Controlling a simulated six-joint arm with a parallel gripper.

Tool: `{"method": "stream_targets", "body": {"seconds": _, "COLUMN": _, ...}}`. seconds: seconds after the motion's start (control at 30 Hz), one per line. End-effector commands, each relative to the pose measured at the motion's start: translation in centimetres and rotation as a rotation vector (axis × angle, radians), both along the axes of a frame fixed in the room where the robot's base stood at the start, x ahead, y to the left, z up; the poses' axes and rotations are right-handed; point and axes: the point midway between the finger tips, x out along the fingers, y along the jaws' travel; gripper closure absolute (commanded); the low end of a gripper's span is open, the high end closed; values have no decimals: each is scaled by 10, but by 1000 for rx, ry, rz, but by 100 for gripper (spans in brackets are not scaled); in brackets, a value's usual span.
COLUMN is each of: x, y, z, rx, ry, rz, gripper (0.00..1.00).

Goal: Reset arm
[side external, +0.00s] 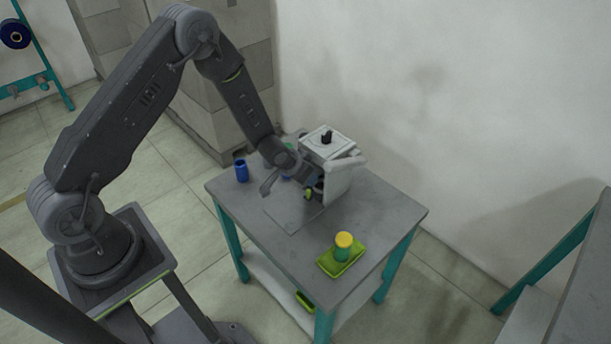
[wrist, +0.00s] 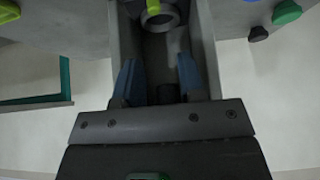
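My gripper (wrist: 160,70) shows in the wrist view with its two blue fingers apart and nothing visible held between them. In the side view my gripper (side external: 308,186) is low over the table, beside the white winding machine (side external: 326,146). Part of the machine is hidden behind the gripper. A grey ring with a yellow-green part (wrist: 155,14) lies beyond the fingertips in the wrist view. I cannot tell whether the fingers touch anything.
A blue bobbin (side external: 241,171) stands at the left of the grey table (side external: 380,212). A yellow-topped spool (side external: 343,246) stands on a green tray (side external: 330,268) at the front. Green and blue pieces (wrist: 286,12) show at the wrist view's upper right. A wall (side external: 440,90) is behind.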

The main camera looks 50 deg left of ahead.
Motion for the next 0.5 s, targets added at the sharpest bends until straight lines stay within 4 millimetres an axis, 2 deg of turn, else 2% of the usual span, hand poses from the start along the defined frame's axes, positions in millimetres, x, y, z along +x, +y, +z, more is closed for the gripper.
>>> {"method": "stream_targets", "body": {"seconds": 0.17, "x": -2, "y": 0, "z": 12, "rx": -3, "ry": 5, "rz": 12, "gripper": 64}}
{"method": "stream_targets", "body": {"seconds": 0.27, "x": -9, "y": 0, "z": 35, "rx": -12, "ry": 16, "rz": 42, "gripper": 64}}
{"method": "stream_targets", "body": {"seconds": 0.37, "x": -14, "y": 0, "z": 71, "rx": -7, "ry": 22, "rz": 60, "gripper": 64}}
{"method": "stream_targets", "body": {"seconds": 0.5, "x": -26, "y": -3, "z": 129, "rx": 16, "ry": 29, "rz": 65, "gripper": 64}}
